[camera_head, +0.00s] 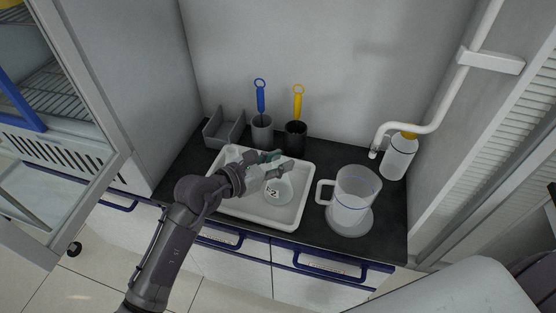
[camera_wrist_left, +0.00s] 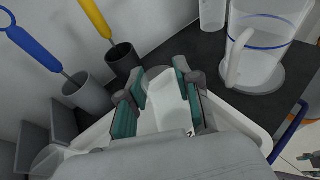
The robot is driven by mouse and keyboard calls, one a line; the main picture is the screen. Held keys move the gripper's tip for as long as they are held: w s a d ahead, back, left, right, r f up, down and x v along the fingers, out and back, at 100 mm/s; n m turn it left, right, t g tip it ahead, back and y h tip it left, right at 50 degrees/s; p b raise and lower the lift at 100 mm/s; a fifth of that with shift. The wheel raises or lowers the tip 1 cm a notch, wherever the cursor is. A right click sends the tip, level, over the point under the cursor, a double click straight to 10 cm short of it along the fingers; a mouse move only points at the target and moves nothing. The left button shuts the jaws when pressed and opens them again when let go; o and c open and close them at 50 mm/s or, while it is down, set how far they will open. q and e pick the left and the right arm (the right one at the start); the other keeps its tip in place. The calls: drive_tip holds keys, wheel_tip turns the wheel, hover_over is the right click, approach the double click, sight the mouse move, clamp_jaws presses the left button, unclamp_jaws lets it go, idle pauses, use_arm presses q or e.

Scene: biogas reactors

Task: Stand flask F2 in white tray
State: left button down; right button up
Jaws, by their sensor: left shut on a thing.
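Flask F2 (camera_head: 283,190) is a clear flask with a "2" label, in the head view over the white tray (camera_head: 302,218). It looks upright, with its base within the tray rim; I cannot tell whether it touches the tray floor. My left gripper (camera_head: 270,166) is shut on its upper part. In the left wrist view, the teal-padded fingers of this gripper (camera_wrist_left: 160,98) lie on both sides of the pale flask (camera_wrist_left: 168,108). The label is partly hidden there. My right gripper is not in view.
Another clear vessel (camera_head: 232,153) shows at the tray's back left, partly hidden by my arm. Behind the tray stand a grey bin (camera_head: 222,128), a grey cup (camera_head: 262,135) with a blue brush and a black cup (camera_head: 296,138) with a yellow one. A jug (camera_head: 352,196) stands right.

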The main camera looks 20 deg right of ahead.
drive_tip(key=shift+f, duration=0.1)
use_arm(q)
drive_tip(key=c, duration=1.2)
unclamp_jaws()
drive_tip(key=shift+f, duration=0.1)
drive_tip(key=o, duration=0.4)
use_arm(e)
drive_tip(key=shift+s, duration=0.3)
use_arm(q)
drive_tip(key=shift+a, duration=0.1)
drive_tip(key=b+v, duration=0.1)
drive_tip(key=v, duration=1.1)
drive_tip(key=shift+b, duration=0.35)
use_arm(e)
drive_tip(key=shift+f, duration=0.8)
use_arm(q)
drive_tip(key=shift+w, duration=0.1)
